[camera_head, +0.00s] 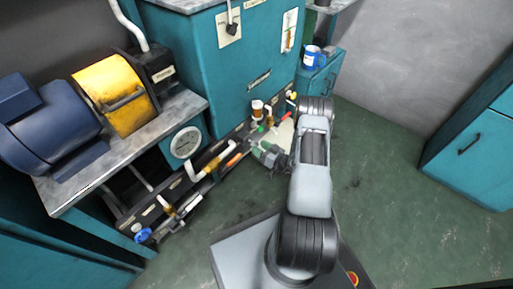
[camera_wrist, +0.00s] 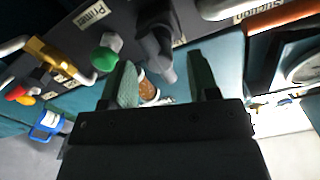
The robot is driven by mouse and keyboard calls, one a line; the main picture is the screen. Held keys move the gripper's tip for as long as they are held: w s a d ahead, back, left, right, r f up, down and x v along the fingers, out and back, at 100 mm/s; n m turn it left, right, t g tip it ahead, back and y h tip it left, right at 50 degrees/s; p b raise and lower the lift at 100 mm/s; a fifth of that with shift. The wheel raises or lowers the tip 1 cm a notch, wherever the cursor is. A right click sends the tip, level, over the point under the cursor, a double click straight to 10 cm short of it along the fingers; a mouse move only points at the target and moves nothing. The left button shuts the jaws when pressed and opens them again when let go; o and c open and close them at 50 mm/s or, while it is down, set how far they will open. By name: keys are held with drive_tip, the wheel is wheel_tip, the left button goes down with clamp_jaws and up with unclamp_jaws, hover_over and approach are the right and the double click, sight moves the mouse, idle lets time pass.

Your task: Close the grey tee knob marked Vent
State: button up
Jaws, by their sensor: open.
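A dark grey knob with a broad head and a stem (camera_wrist: 158,38) shows in the wrist view, just ahead of the gap between my fingers. It looks like the grey tee knob, but I cannot read a Vent label; a pale label beside it is mostly hidden. My gripper (camera_wrist: 164,82) is open, its green-padded fingers apart, with nothing clearly between them. In the head view my gripper (camera_head: 267,153) is low at the dark pipe panel (camera_head: 222,158). I cannot make out the grey knob there.
A green knob (camera_wrist: 105,55) sits left of the grey one, near the Primer label (camera_wrist: 90,13). A brass valve (camera_wrist: 55,60) is further left. A blue and white can (camera_head: 311,57) stands on the right cabinet. A gauge (camera_head: 186,143) is left. The green floor at right is clear.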

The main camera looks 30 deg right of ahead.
drive_tip(key=shift+x, duration=1.2)
drive_tip(key=shift+c, duration=0.5)
drive_tip(key=c, duration=0.8)
drive_tip(key=shift+c, duration=0.2)
